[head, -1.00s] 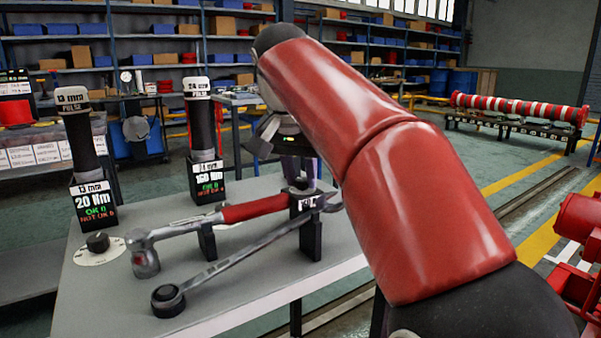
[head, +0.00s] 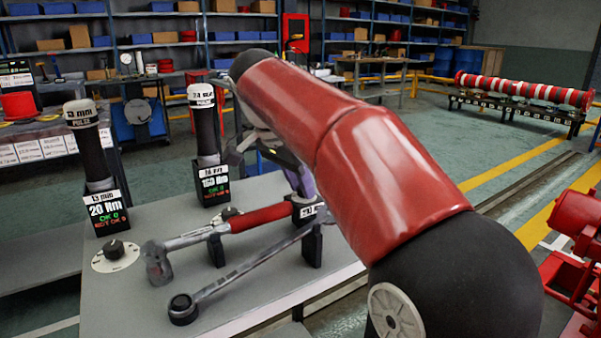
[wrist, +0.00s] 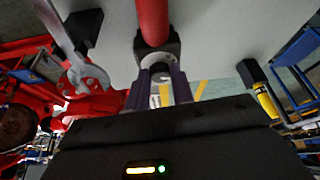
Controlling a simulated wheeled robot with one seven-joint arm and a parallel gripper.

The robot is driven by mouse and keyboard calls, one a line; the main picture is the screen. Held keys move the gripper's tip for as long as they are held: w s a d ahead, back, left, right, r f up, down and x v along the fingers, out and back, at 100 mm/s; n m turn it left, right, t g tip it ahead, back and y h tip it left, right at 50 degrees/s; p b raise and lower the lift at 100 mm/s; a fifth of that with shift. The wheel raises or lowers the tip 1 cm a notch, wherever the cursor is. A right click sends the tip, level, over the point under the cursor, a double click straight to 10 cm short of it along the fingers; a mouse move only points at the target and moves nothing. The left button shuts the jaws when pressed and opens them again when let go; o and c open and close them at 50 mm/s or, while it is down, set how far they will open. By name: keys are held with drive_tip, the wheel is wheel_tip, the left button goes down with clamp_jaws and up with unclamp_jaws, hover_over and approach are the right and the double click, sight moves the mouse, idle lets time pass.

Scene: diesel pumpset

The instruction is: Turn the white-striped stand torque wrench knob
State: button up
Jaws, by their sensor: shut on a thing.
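The torque wrench with a red handle (head: 262,217) lies across black stands on the grey bench, its steel head toward the left. The stand under its handle end carries a white label band (head: 312,210). In the wrist view the red handle (wrist: 152,18) runs down into a dark cradle, with a grey knob (wrist: 160,70) at its end. My gripper (wrist: 159,82) has its two purple fingers on either side of this knob, shut on it. In the head view my gripper (head: 302,182) is partly hidden by my red arm, and the knob is hidden.
A long plain wrench (head: 240,268) lies in front of the torque wrench. Two black pulse tools (head: 92,150) (head: 207,130) stand upright at the bench's back. A black dial (head: 116,249) on a white disc sits at the left.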

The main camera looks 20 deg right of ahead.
drive_tip(key=shift+m, duration=0.3)
drive_tip(key=o, duration=1)
drive_tip(key=shift+r, duration=0.15)
drive_tip(key=p+v, duration=0.2)
drive_tip(key=v, duration=0.5)
drive_tip(key=shift+a+r, duration=0.2)
drive_tip(key=shift+r, duration=0.05)
